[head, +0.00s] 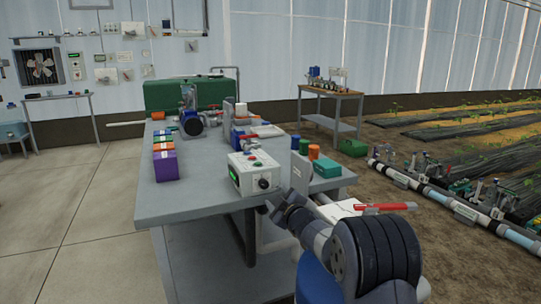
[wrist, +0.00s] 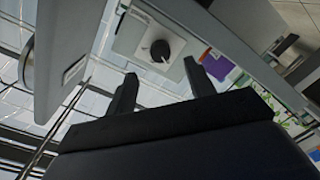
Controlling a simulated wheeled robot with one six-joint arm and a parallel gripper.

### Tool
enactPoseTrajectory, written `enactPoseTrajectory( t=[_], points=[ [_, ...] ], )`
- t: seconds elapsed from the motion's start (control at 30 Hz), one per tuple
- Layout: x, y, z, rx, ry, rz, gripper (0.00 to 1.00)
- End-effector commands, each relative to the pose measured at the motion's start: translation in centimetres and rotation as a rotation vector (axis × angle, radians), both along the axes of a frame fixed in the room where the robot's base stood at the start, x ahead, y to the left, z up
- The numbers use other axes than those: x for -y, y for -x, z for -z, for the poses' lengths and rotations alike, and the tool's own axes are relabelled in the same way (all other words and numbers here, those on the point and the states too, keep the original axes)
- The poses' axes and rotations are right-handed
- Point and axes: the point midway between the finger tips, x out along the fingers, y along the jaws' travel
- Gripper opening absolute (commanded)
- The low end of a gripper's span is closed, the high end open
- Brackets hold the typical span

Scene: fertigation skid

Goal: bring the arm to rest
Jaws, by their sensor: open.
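My gripper (head: 277,207) is at the front edge of the grey bench, just in front of and below a white control box (head: 243,173). In the wrist view my gripper (wrist: 162,72) shows two dark fingers spread apart with nothing between them. A black round knob (wrist: 160,50) on the box's pale face shows just beyond the fingertips, apart from them as far as I can see. The knob also shows in the head view (head: 264,183). My arm reaches in from the lower right.
The grey bench (head: 200,204) holds a purple box (head: 166,166), a blue pump (head: 191,122) and a teal box (head: 326,168). A grey upright plate (head: 300,172) stands right of the control box. A red-handled item (head: 385,207) lies near my arm. Open floor (head: 75,220) is at left.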

Motion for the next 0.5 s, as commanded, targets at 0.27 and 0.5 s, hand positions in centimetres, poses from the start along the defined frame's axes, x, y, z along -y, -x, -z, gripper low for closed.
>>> enactPoseTrajectory(
  t=[0.27,0.5],
  points=[
    [-1.6,-3.5,0.1,0.0,0.001,-0.001,0.51],
    [-2.8,-6.1,0.2,0.001,0.001,-0.002,0.51]
  ],
)
